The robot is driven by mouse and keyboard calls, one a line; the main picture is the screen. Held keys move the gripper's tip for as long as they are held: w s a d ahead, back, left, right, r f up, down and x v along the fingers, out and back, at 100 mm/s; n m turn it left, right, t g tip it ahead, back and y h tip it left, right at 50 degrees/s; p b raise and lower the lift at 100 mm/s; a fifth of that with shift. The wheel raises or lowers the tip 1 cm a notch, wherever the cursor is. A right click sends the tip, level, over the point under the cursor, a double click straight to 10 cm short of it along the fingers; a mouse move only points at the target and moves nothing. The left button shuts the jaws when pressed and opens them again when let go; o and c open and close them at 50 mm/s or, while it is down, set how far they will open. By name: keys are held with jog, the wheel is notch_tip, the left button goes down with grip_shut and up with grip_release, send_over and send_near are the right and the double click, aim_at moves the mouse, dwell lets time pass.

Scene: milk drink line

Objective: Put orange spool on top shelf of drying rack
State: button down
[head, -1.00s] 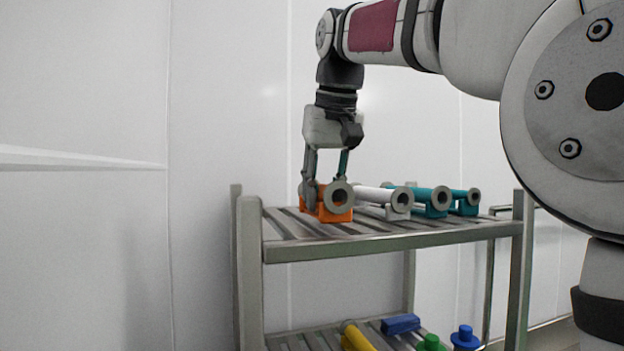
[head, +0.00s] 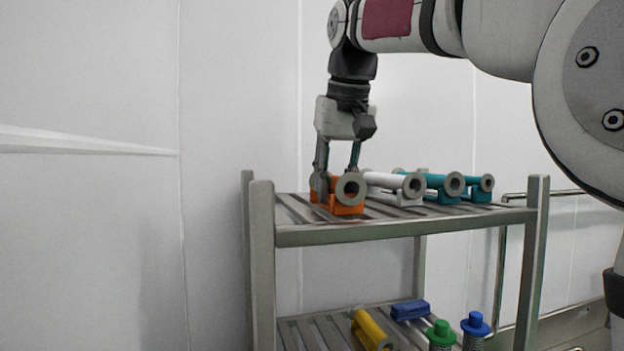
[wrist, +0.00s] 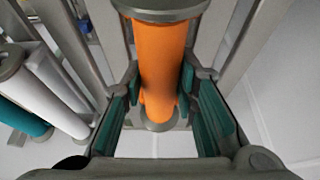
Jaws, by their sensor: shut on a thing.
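The orange spool (head: 337,205) is at the left end of the drying rack's top shelf (head: 400,233). It appears to sit level on the slats, a grey flange facing me. My gripper (head: 338,181) points down with its fingers on both sides of the spool. In the wrist view the orange barrel of the spool (wrist: 162,60) runs between the teal pads of my gripper (wrist: 160,84), which is shut on it. The far finger is partly hidden in the head view.
A white spool (head: 388,181) and teal spools (head: 441,182) stand to the right on the same shelf. The lower shelf holds a yellow piece (head: 368,328), a blue block (head: 410,310), and green (head: 441,334) and blue (head: 475,325) capped pieces. Rack posts bound the shelf's ends.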

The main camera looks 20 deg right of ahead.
jog(key=shift+f, duration=0.15)
jog(key=c, duration=1.2)
grip_release()
jog(key=v, duration=1.2)
